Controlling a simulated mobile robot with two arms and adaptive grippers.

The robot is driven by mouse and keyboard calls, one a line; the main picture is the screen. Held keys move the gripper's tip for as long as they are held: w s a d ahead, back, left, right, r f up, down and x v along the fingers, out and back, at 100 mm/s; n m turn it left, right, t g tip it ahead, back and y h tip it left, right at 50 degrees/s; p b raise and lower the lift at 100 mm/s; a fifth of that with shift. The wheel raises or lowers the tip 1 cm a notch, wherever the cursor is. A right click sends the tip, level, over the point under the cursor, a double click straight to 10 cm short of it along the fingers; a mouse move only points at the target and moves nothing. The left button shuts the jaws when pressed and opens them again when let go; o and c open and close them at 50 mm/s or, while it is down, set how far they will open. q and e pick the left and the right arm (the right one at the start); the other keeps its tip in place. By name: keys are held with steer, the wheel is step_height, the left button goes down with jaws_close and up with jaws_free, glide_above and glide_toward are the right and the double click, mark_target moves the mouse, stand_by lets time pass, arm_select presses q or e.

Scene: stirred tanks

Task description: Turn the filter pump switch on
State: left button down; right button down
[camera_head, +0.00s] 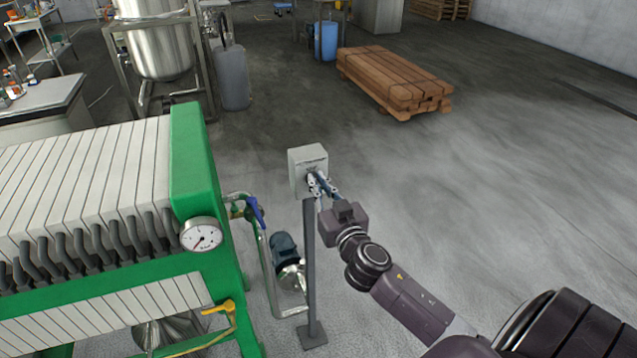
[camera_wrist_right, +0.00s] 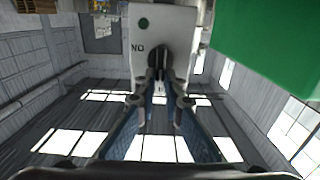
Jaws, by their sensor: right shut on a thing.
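The filter pump switch is a light grey box (camera_head: 307,160) on a dark post, right of the green filter press. In the right wrist view the box's pale face (camera_wrist_right: 178,20) shows a dark knob (camera_wrist_right: 158,58), a small green round spot and letters beside the knob. My right gripper (camera_head: 318,184) is at the front of the box. In the wrist view its two fingertips (camera_wrist_right: 160,97) are closed in on the knob from both sides. The exact angle of the knob is hard to tell. My left gripper is not in view.
The green filter press (camera_head: 195,160) with a pressure gauge (camera_head: 201,234) stands close on the left. A pump with a dark motor (camera_head: 287,252) and pipes sits low beside the post (camera_head: 309,270). Stacked timber (camera_head: 395,80) lies behind. The floor to the right is clear.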

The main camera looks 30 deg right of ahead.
steer(key=n, duration=0.3)
steer(key=a+n, duration=0.1)
steer(key=n, duration=0.5)
steer(key=shift+w+a+f+p, duration=0.2)
steer(key=shift+f+p, duration=0.1)
steer(key=shift+p, duration=0.1)
steer(key=n, duration=0.5)
steer(key=shift+a+f, duration=0.2)
steer(key=shift+f, duration=0.15)
steer(key=shift+f+n, duration=0.2)
steer(key=shift+n, duration=0.8)
steer(key=shift+f+n, duration=0.15)
steer(key=shift+n, duration=0.85)
steer(key=c, duration=2)
jaws_free()
steer(key=shift+c, duration=0.2)
steer(key=shift+s, duration=0.1)
